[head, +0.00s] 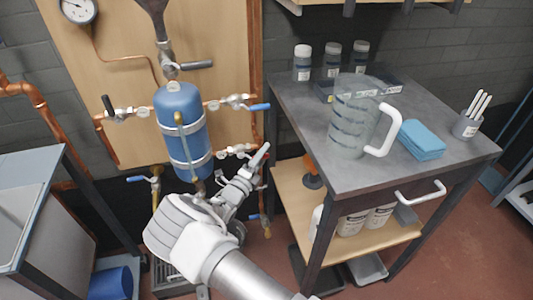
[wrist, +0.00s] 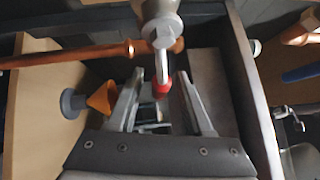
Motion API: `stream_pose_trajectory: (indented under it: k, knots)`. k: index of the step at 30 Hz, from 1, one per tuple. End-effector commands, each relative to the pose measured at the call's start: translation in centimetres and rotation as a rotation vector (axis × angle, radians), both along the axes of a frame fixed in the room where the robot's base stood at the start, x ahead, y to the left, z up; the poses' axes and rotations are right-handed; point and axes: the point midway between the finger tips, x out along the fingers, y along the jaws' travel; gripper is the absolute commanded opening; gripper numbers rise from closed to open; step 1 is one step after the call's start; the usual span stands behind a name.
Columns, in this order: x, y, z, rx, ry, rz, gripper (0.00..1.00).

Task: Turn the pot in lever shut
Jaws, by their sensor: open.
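A blue pot (head: 183,130), an upright cylinder with metal bands, hangs on the wooden wall panel with valves on the copper pipes around it. My gripper (head: 261,160) is at the lower right of the pot, beside the copper pipe. In the wrist view a short metal lever with a red end (wrist: 162,88) sticks out from a silver valve body (wrist: 160,22). My open gripper (wrist: 161,78) has one finger on each side of the red end, with gaps showing on both sides. In the head view my gripper mostly hides this lever.
A grey-topped cart (head: 300,125) stands close on the right, with a clear jug (head: 352,115), blue cloths (head: 422,140) and bottles. Blue-handled valves (head: 258,107) sit near the pot. An orange funnel (wrist: 103,98) shows left of my fingers. A grey cabinet (head: 35,190) stands at left.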

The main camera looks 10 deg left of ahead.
Motion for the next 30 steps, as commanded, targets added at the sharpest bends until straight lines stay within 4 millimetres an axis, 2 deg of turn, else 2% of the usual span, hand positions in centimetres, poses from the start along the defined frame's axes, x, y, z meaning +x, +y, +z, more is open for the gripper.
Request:
stream_pose_trajectory:
  k: [6, 15, 21, 24, 30]
  knots:
    - [1.7, -0.6, 0.2, 0.001, 0.001, 0.0, 0.51]
    - [1.9, -0.7, 0.3, 0.001, 0.0, 0.001, 0.51]
    - [1.9, -0.7, 0.3, 0.001, 0.0, 0.001, 0.15]
    - [1.9, -0.7, 0.3, 0.001, 0.0, 0.001, 0.0]
    - [1.9, -0.7, 0.3, 0.001, 0.0, 0.0, 0.0]
